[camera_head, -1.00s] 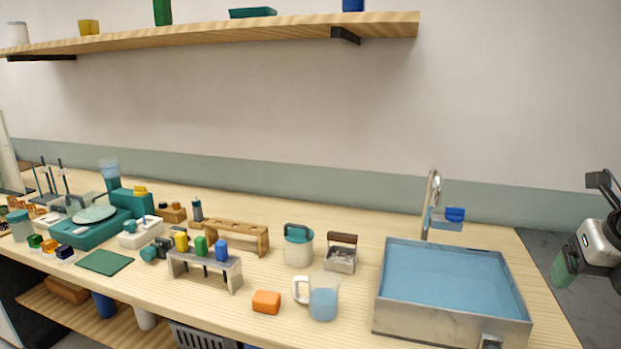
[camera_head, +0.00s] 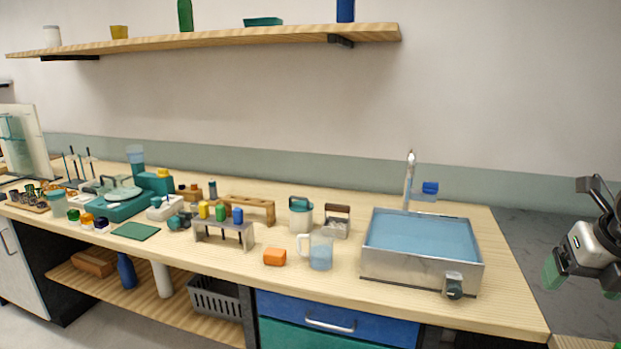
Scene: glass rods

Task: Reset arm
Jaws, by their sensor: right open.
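My right gripper (camera_head: 584,281) is at the right edge of the head view, with green-tipped fingers pointing down and spread apart. It is open and holds nothing that I can see. It is to the right of the metal sink basin (camera_head: 420,262), in front of the dark grey counter section. My left gripper and arm are not in view.
A faucet (camera_head: 409,180) stands behind the basin. A wall shelf (camera_head: 220,40) hangs above. The dark counter (camera_head: 545,250) looks clear.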

